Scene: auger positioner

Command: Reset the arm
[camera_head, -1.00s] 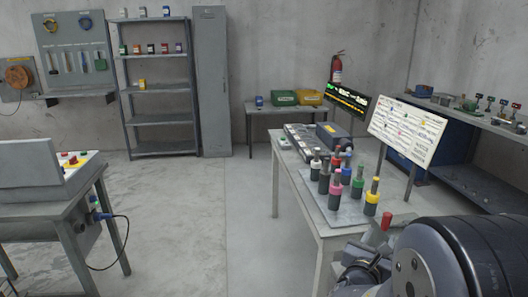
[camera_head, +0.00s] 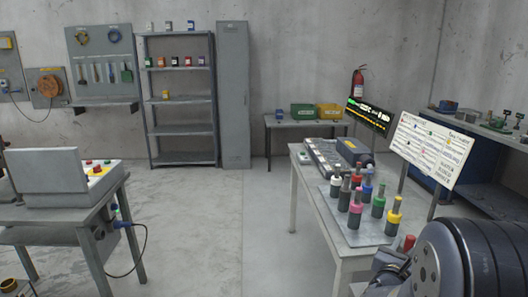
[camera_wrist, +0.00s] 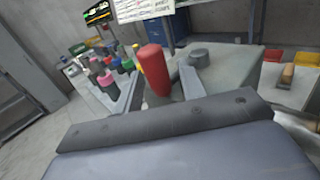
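My gripper (camera_wrist: 162,74) is open in the wrist view, its two grey fingers apart. A red cylinder (camera_wrist: 153,68) shows between the fingers, with gaps visible on both sides; I cannot tell how far beyond them it is. In the head view my arm fills the lower right corner, and my gripper (camera_head: 388,272) is partly hidden at the table's near end. The red cylinder's top (camera_head: 408,242) shows just beside it.
Several colour-ringed tools (camera_head: 356,209) stand on a grey plate on the right table (camera_head: 345,251). A white board (camera_head: 432,148) and a dark display (camera_head: 369,114) stand behind them. A control bench (camera_head: 62,220) is at left. The floor between is clear.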

